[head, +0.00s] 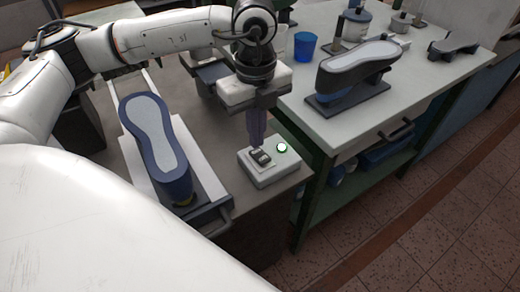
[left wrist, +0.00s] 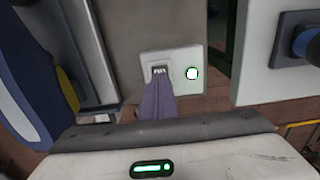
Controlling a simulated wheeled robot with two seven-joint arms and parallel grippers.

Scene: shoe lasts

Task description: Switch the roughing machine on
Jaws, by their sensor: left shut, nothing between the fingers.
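The switch box (head: 270,165) is a small pale box on the near corner of the grey machine bench in the head view. The fingers (left wrist: 158,98) partly cover the rocker in the wrist view. My right gripper is not in view.
A blue shoe last with a grey sole (head: 155,130) stands left of the box. Another last (head: 355,70) stands on the white table (head: 345,125) to the right. A blue cup (head: 305,46) is behind. A gap separates bench and table, with tiled floor (head: 440,200) in front.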

